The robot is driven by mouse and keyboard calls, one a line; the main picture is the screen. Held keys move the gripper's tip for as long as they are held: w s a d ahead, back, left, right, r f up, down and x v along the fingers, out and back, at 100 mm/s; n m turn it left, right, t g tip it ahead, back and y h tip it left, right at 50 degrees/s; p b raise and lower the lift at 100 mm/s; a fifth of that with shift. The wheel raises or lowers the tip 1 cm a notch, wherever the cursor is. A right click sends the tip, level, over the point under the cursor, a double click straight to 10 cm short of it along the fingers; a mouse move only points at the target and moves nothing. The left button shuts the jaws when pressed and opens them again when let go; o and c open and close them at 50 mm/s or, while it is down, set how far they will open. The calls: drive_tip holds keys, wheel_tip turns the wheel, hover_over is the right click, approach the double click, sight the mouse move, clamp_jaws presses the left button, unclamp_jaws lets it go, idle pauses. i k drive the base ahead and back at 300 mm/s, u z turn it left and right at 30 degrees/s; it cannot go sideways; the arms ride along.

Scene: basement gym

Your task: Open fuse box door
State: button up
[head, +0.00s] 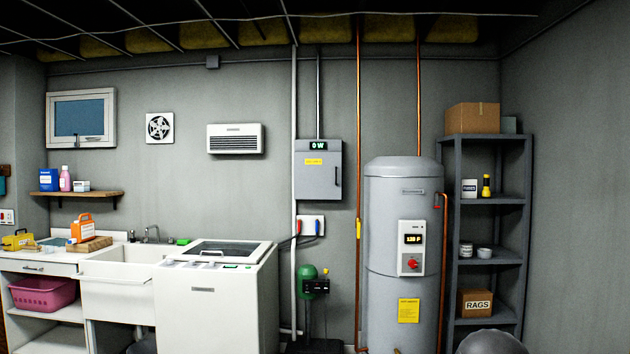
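The fuse box (318,180) is a grey metal box on the back wall, between the washing machine and the water heater. Its door looks shut. A small dark display reading "0 W" sits at its top, with a yellow label below. A dark vertical handle (337,177) is at the door's right edge. My gripper is not in view. A rounded grey shape at the bottom right edge may be part of my arm; I cannot tell.
A white washing machine (213,305) stands below left of the box. A tall grey water heater (400,260) with copper pipes stands to its right. A green pump (307,280) is below the box. A grey shelf (490,202) stands at the right.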

sight(318, 175)
drive_tip(key=u, duration=0.2)
drive_tip(key=i, duration=0.7)
drive_tip(key=u, duration=0.6)
drive_tip(key=i, duration=1.75)
drive_tip(key=z, duration=0.25)
drive_tip(key=i, duration=1.75)
drive_tip(key=z, duration=0.55)
